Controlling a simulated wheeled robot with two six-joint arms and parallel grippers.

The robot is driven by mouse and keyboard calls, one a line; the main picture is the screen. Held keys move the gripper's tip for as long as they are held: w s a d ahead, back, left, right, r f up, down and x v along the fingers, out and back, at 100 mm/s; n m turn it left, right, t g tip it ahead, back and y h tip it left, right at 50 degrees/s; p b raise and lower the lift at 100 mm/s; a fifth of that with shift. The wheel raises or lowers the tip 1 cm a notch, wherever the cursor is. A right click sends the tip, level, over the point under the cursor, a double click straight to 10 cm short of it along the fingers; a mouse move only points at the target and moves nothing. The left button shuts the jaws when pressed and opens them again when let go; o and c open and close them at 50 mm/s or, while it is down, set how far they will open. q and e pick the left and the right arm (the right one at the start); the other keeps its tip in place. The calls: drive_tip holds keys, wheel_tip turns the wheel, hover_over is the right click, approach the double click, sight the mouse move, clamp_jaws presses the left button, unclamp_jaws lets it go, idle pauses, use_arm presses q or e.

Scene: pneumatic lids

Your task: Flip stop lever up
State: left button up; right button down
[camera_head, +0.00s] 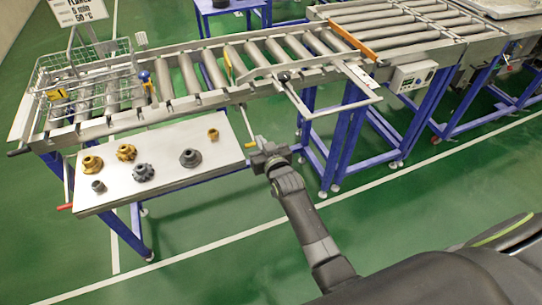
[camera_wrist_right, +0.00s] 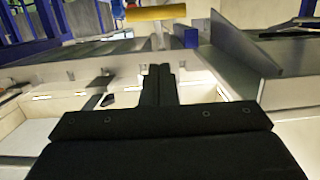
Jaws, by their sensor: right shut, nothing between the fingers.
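A lever with a pale rod (camera_head: 247,122) hangs from the near side rail of the roller conveyor and slopes down toward my right gripper. I take it to be the stop lever, though no label shows. In the right wrist view a yellow handle (camera_wrist_right: 157,13) lies crosswise on a pale shaft, beyond the fingertips. My right gripper (camera_head: 258,143) is shut and empty, close to the lever's lower end. Its closed fingers (camera_wrist_right: 160,72) also show in the wrist view, apart from the handle in the picture; I cannot tell the exact gap. My left gripper is not in view.
A grey side table (camera_head: 215,160) with several gear-like parts stands left of my gripper. A wire basket (camera_head: 90,75) sits on the rollers. A bent rail with a black knob (camera_head: 283,76) juts out at the right. Blue legs (camera_head: 350,130) stand below. Green floor is open in front.

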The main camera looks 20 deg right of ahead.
drive_tip(key=s+b, duration=0.1)
drive_tip(key=s, duration=0.6)
drive_tip(key=shift+s+d+r, duration=0.2)
drive_tip(key=shift+s+r, duration=0.1)
drive_tip(key=shift+r, duration=0.05)
drive_tip(key=s+d+f+g, duration=0.15)
drive_tip(key=s+f, duration=0.35)
drive_tip(key=f, duration=0.5)
drive_tip(key=s+d+f+g, duration=0.1)
drive_tip(key=s+f+g, duration=0.3)
drive_tip(key=f, duration=0.6)
drive_tip(key=s+d+f+g, duration=0.2)
drive_tip(key=s+f, duration=0.3)
drive_tip(key=f, duration=0.4)
drive_tip(key=s+d+f+g, duration=0.2)
drive_tip(key=s+f, duration=0.3)
drive_tip(key=s, duration=0.6)
drive_tip(key=s+d+f+g+h, duration=0.1)
drive_tip(key=s+d+f+g, duration=0.2)
drive_tip(key=s+f, duration=0.3)
drive_tip(key=s+d+f+g, duration=0.2)
drive_tip(key=s+f, duration=0.3)
drive_tip(key=s, duration=1)
drive_tip(key=shift+s+d+f+m+h, duration=0.2)
drive_tip(key=shift+s+d+m+h, duration=0.1)
drive_tip(key=shift+d+m+h, duration=0.15)
